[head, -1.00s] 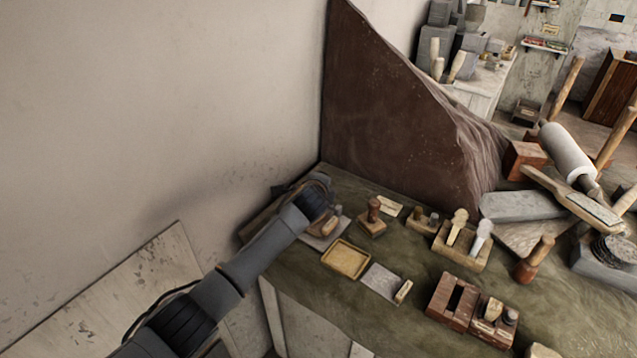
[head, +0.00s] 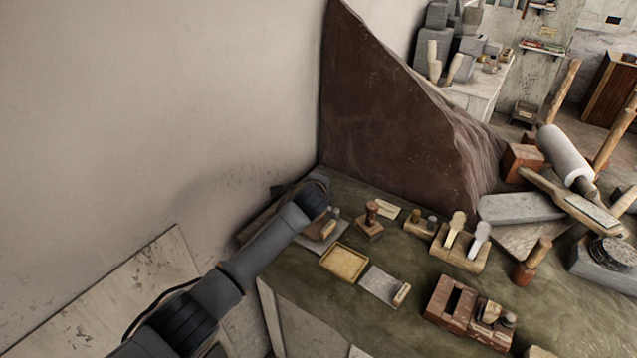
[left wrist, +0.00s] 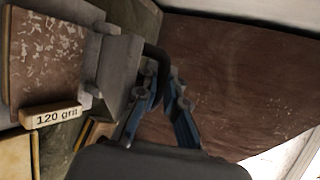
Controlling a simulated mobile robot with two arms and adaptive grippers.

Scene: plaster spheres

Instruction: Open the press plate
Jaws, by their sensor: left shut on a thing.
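In the left wrist view, my left gripper (left wrist: 160,105) has its blue-sided fingers closed around a dark curved handle (left wrist: 156,55). The handle is beside a thick grey slab (left wrist: 120,68), which looks like the press plate. How far the plate is tilted, I cannot tell. In the head view, my left arm reaches the far left end of the bench, and its wrist hides the fingers and most of the press. My right gripper is in neither view.
A wooden block marked "120 grit" (left wrist: 50,117) lies near the press. A yellow tray (head: 344,262), a stamp-like tool (head: 371,215) and a grey sheet (head: 380,286) lie on the bench nearby. A tall brown panel (head: 395,120) stands behind, with the wall to the left.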

